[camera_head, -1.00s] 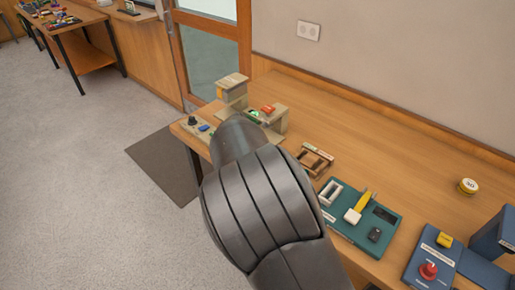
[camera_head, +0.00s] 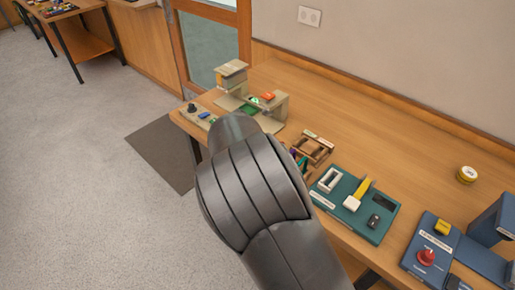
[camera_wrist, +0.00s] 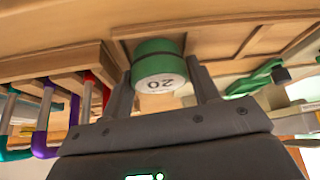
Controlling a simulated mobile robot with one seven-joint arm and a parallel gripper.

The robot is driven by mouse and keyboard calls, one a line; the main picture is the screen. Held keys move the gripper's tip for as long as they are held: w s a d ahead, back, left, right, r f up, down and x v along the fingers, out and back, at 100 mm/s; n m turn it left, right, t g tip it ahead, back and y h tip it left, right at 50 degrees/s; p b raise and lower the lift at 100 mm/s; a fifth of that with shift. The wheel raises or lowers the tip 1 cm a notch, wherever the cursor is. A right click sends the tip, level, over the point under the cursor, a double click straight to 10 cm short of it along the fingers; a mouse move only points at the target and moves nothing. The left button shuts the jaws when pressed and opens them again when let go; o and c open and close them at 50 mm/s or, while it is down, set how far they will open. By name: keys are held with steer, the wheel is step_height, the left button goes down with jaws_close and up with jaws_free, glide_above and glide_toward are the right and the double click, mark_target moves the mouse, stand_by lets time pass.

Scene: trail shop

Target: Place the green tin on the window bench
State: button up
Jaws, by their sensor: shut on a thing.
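The green tin (camera_wrist: 158,52) has a pale end face marked with dark characters that look like "20". In the wrist view it sits between the two fingers of my gripper (camera_wrist: 163,78), which is shut on it. In the head view my dark arm hides the gripper and the tin. A long wooden bench (camera_head: 385,118) runs along the wall at the right. Another wooden bench (camera_head: 85,45) stands at the upper left. I cannot tell which is the window bench.
A beige stand (camera_head: 232,72), a brown wooden rack (camera_head: 312,148), a teal board (camera_head: 340,215), a blue unit with a red knob (camera_head: 426,257) and a yellow tin (camera_head: 467,174) are on the long bench. Coloured hooks (camera_wrist: 45,110) are close left of my gripper. A dark mat (camera_head: 165,150) lies on open floor.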

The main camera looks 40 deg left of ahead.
steer(key=shift+f, duration=0.45)
steer(key=shift+s+d+f, duration=0.15)
steer(key=shift+f, duration=0.35)
steer(key=o, duration=1.1)
steer(key=shift+d, duration=0.1)
steer(key=shift+o, duration=0.2)
steer(key=a+v, duration=0.1)
steer(key=v, duration=0.8)
steer(key=shift+w+r, duration=0.25)
steer(key=shift+r, duration=0.1)
steer(key=shift+a, duration=0.1)
